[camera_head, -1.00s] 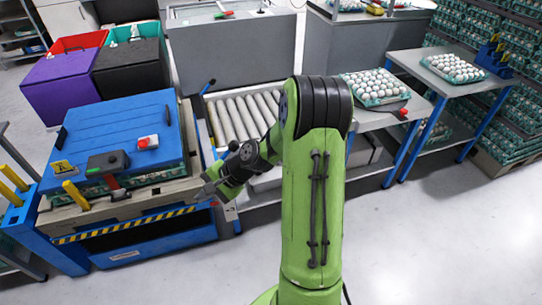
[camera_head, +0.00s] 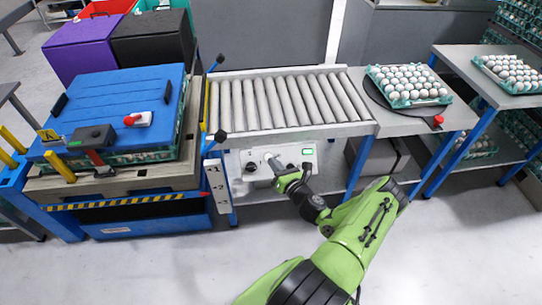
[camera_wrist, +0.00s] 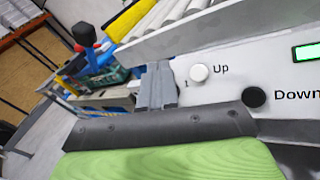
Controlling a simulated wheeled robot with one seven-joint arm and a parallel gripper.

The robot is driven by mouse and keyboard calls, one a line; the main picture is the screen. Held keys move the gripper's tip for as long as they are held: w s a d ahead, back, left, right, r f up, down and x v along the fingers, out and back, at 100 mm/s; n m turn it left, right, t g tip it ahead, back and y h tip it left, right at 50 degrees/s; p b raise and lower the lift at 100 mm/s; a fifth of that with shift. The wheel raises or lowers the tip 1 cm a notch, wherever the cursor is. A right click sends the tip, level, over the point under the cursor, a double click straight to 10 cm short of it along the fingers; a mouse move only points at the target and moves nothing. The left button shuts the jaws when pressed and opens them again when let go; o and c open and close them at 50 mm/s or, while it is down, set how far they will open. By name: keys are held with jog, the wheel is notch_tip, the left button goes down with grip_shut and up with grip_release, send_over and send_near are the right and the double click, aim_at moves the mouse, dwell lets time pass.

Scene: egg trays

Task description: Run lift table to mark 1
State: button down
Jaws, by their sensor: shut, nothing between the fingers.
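The lift table (camera_head: 130,192) stands at the left, a blue frame with a yellow-black striped edge, carrying a stack under a blue lid (camera_head: 118,105). A white mark plate (camera_head: 217,186) is at its right front corner; its figures are too small to read. The white control panel (camera_head: 285,160) hangs under the roller conveyor. In the wrist view it has a white Up button (camera_wrist: 199,72), a black Down button (camera_wrist: 254,97) and a lit green display (camera_wrist: 306,52). My gripper (camera_head: 270,159) is shut and empty, close to the panel's left half. Its grey fingers (camera_wrist: 158,82) appear left of the Up button; contact is not clear.
The roller conveyor (camera_head: 285,102) runs above the panel, its front rail overhanging it. A side table (camera_head: 415,122) at the right holds an egg tray (camera_head: 408,97); another egg tray (camera_head: 508,74) stands farther right. The floor in front is clear.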

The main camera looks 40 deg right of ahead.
jog(key=shift+a, duration=0.1)
jog(key=w+d+f+b, duration=0.1)
jog(key=f+b, duration=0.1)
jog(key=w+d+f+b, duration=0.1)
jog(key=w+f+b, duration=0.1)
jog(key=b, duration=0.1)
jog(key=w+d+f+b, duration=0.1)
jog(key=w+f+b, duration=0.1)
jog(key=shift+w+d+b, duration=0.15)
jog(key=shift+d+b, duration=0.1)
jog(key=shift+b, duration=0.1)
jog(key=shift+w+d+r, duration=0.1)
dwell(1.8)
jog(key=shift+w+d+f+b, duration=0.15)
jog(key=shift+w+f+b, duration=0.1)
jog(key=shift+b, duration=0.1)
